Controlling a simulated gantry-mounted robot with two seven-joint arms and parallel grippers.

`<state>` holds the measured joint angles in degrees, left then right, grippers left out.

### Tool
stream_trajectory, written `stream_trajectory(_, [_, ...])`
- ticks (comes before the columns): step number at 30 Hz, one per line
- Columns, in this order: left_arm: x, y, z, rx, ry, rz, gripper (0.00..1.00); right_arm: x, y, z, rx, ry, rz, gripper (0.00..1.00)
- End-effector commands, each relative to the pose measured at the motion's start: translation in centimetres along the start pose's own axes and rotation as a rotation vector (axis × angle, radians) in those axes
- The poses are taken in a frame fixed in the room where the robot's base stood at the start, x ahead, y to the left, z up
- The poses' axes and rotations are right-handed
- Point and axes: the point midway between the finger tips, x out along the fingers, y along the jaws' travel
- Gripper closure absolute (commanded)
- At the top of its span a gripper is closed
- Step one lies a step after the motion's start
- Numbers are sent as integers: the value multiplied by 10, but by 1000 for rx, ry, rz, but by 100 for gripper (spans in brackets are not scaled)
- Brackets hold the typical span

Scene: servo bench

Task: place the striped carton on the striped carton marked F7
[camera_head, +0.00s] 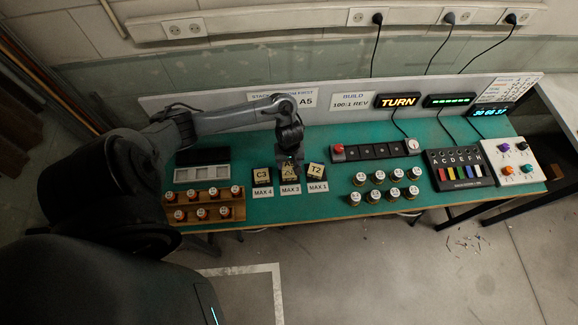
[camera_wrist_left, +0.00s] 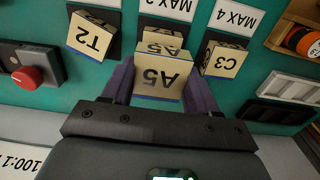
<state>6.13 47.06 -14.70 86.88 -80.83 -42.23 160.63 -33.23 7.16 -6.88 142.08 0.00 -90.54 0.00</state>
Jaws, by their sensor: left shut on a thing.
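My left gripper (camera_wrist_left: 158,92) is shut on a tan carton marked A5 (camera_wrist_left: 163,76), one finger on each side. In the head view the left gripper (camera_head: 289,158) is over the middle pad. Another tan carton (camera_wrist_left: 163,39) shows just beyond the held one, its marking partly covered; I cannot tell whether they touch. The carton marked T2 (camera_wrist_left: 92,36) stands to one side and the carton marked C3 (camera_wrist_left: 225,60) to the other. I can read no F7 on any carton, and stripes are not clear. My right gripper is not in view.
Pads labelled MAX 4 (camera_head: 263,192), MAX 3 (camera_head: 290,189) and MAX 1 (camera_head: 317,187) lie in a row. A wooden rack (camera_head: 205,211) of small capped jars is at the left. A black button strip (camera_head: 375,150) and loose jars (camera_head: 376,178) are at the right.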

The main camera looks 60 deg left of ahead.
Motion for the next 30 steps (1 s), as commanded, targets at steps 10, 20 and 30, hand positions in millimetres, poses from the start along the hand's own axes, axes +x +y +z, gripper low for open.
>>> stream_trajectory(10, [33,-1,-1,0,-2,0,72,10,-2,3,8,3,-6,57])
stream_trajectory(20, [41,-1,-1,1,0,1,72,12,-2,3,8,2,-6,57])
stream_trajectory(30, [44,-1,-1,1,0,0,24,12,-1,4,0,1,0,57])
